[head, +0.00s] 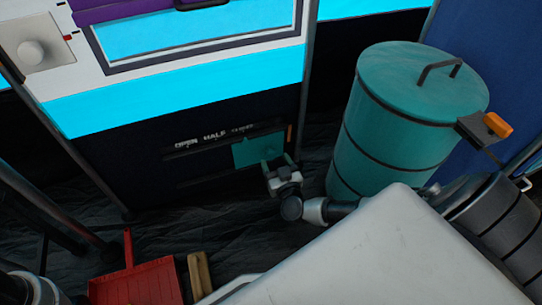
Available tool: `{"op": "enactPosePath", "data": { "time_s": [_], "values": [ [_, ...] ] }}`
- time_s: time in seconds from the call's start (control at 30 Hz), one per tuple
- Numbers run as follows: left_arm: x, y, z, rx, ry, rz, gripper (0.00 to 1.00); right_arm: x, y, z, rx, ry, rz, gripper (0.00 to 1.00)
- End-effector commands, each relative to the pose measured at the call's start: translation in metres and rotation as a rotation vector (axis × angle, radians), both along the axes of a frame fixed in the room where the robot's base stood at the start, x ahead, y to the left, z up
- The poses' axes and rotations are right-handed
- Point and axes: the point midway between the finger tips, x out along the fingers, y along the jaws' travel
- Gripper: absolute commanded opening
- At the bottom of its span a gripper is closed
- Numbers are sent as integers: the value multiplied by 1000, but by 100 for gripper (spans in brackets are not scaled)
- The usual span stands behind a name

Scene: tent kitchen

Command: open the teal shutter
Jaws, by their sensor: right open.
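The teal shutter (256,151) is a small flat plate on the dark front panel below the cyan band. It sits toward the right end of its track (190,152), under the last word of the white lettering, which reads OPEN, HALF and a blurred third word at the right. My right gripper (278,163) is at the shutter's lower right edge with its fingers apart. It overlaps the shutter's lower edge in the head view, and I cannot tell whether it touches. My left gripper is not in view.
An orange mark (289,133) is at the track's right end. A red dustpan (135,282) and a wooden piece (199,275) lie on the dark floor (190,232). The panel left of the shutter is clear.

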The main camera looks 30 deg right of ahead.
Motion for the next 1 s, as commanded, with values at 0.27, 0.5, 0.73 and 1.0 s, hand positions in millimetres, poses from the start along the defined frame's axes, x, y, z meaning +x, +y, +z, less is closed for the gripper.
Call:
{"op": "enactPosePath", "data": {
  "time_s": [0.27, 0.5, 0.73, 1.0],
  "values": [
    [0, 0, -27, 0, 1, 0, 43, 36, -9, -3, -1, -1, 0, 63],
    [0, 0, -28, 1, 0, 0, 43, 41, -10, 0, -1, 1, 0, 63],
    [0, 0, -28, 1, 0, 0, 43, 41, -10, 0, -1, 1, 0, 48],
    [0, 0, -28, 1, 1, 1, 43, 41, -10, 0, -1, 1, 0, 6]
  ]
}}
